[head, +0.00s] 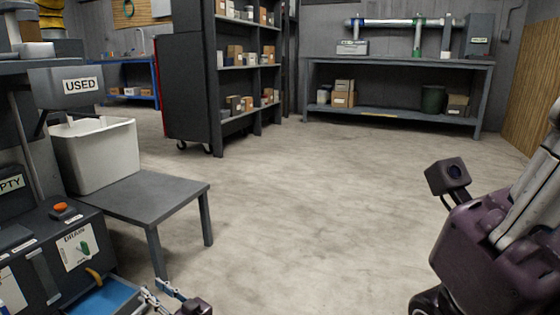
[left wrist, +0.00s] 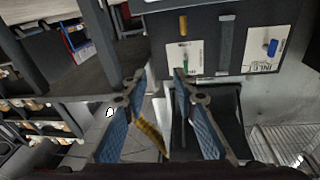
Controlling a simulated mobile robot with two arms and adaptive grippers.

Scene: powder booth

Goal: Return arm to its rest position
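My left gripper (head: 160,292) shows at the bottom of the head view, right of the drain cabinet's blue tray. In the left wrist view its two blue-padded fingers (left wrist: 157,84) stand apart, with nothing held between them. A yellow strip (left wrist: 150,133) shows beyond the gap; I cannot tell what it is. My right arm (head: 485,240) stands folded at the right edge of the head view, with a small camera box on it. The right gripper is not in view.
The dark cabinet (head: 45,255) with a drain label and yellow handle (head: 94,275) stands close at the left. A grey table (head: 150,196) is behind it, beside a white bin (head: 98,155) under a USED sign. The floor (head: 310,220) in the middle is clear. Shelves and a workbench (head: 400,62) stand farther back.

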